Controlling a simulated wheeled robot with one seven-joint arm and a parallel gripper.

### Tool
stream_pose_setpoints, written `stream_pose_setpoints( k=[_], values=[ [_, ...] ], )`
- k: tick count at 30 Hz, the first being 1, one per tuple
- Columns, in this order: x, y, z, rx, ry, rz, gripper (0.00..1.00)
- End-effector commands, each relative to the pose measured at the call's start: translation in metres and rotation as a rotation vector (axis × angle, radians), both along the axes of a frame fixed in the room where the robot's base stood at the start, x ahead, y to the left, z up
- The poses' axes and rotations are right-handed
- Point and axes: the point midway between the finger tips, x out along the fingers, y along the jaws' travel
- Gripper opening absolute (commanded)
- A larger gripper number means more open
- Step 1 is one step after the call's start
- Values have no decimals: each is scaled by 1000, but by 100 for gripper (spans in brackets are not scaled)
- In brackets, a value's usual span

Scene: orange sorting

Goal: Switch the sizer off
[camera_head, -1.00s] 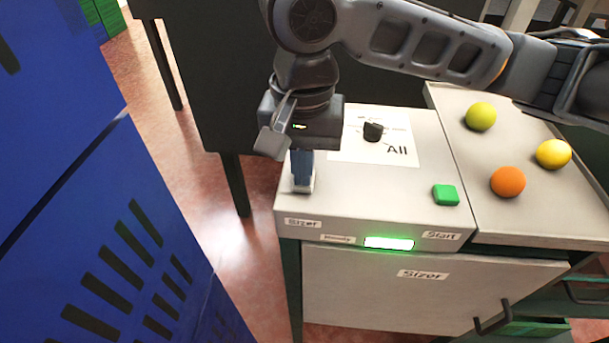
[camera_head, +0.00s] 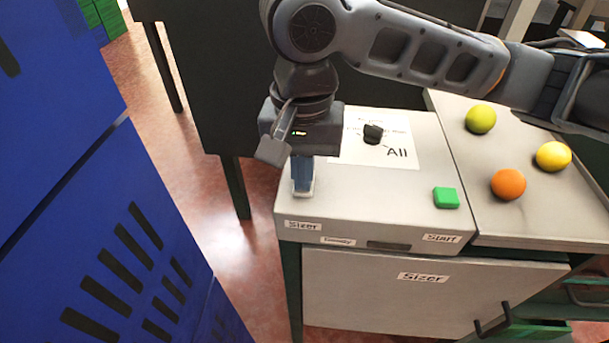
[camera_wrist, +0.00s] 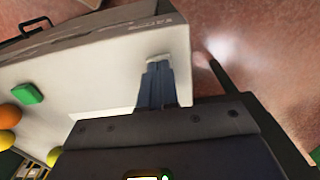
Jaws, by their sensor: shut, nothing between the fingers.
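The sizer (camera_head: 400,215) is a grey cabinet with a flat top and "Sizer" labels. Its small front indicator window (camera_head: 388,246) is dark. A green Start button (camera_head: 446,197) sits at the front right of the top, and it also shows in the wrist view (camera_wrist: 27,93). A black knob (camera_head: 373,133) stands on a white label with "All". My gripper (camera_head: 303,190) is shut and empty, pointing down at the front left of the top, above the left "Sizer" label. Its fingers (camera_wrist: 157,75) hide whatever is beneath them; I cannot tell whether they touch it.
A yellow-green fruit (camera_head: 481,119), a yellow fruit (camera_head: 553,156) and an orange (camera_head: 508,184) lie on the tray (camera_head: 540,225) at right. Blue crates (camera_head: 120,220) stand close at left. A dark table (camera_head: 210,90) is behind.

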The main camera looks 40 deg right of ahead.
Motion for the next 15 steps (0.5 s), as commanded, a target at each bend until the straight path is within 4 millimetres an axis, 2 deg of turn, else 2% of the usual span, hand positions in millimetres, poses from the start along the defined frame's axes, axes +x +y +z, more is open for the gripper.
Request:
stream_pose_setpoints(
  k=[3,15],
  values=[
    [0,0,12,1,-1,0,0],
    [0,0,40,1,-1,0,0]
  ],
)
